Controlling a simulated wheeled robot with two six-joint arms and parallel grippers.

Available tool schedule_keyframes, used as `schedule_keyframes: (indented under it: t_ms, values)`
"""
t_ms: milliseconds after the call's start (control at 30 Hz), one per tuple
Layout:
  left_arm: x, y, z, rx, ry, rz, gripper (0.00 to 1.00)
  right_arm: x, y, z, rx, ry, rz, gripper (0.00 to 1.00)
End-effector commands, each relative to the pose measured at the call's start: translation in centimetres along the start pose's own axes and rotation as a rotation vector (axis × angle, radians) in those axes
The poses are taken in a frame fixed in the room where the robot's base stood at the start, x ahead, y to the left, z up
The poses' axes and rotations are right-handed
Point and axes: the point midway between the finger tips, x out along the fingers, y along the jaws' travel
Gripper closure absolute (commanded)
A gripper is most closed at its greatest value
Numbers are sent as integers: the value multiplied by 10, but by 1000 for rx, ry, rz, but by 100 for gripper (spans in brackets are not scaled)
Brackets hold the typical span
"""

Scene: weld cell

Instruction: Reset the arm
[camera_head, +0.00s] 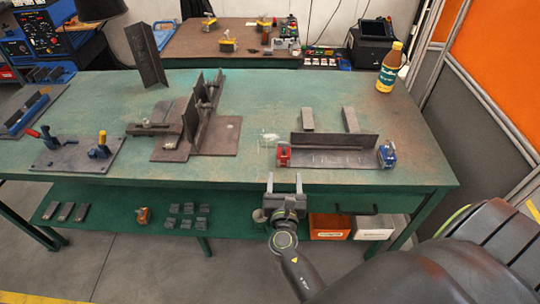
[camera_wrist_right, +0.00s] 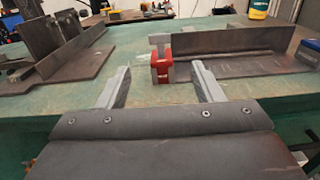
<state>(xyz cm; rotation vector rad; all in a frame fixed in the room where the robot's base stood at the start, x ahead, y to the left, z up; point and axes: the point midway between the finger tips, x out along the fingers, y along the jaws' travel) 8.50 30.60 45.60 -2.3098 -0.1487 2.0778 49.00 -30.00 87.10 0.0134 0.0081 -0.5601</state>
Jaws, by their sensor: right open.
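My right gripper (camera_head: 285,184) is open and empty, just off the front edge of the green table (camera_head: 90,165). In the right wrist view its two fingers (camera_wrist_right: 158,84) are spread wide, with a red clamp block (camera_wrist_right: 160,68) beyond and between them, apart from both. The red clamp (camera_head: 284,155) stands at the left end of a steel angle piece (camera_head: 335,147), and a blue clamp (camera_head: 387,153) stands at its right end. My right arm reaches in from the lower right. My left gripper is not in view.
A welding fixture with upright plates (camera_head: 198,115) stands mid-table, and a plate with toggle clamps (camera_head: 75,153) lies at the left. A yellow-capped bottle (camera_head: 389,68) stands at the back right. Orange (camera_head: 330,226) and white bins sit below the table.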

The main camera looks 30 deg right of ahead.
Motion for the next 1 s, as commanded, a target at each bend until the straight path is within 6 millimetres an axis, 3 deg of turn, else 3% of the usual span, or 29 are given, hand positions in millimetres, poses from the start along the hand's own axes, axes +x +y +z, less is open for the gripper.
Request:
schedule_keyframes:
  t_ms: [200, 267, 333, 467, 600, 667, 800, 1000]
  values:
    - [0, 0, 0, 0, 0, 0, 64, 0, 0, -2, 6, 6, 1, 40]
    - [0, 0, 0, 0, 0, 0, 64, -1, -1, -11, 30, 29, 4, 40]
    - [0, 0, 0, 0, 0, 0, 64, -4, -3, -32, 94, 84, 8, 40]
    - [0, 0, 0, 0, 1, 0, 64, -19, -12, -101, 320, 271, -13, 40]
    - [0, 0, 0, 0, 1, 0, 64, -53, -32, -187, 638, 506, -123, 40]
    - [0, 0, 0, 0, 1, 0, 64, -71, -43, -220, 771, 594, -198, 40]
    - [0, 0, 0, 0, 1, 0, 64, -122, -74, -288, 1078, 757, -434, 40]
    - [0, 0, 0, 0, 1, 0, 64, -204, -127, -360, 1491, 838, -896, 40]
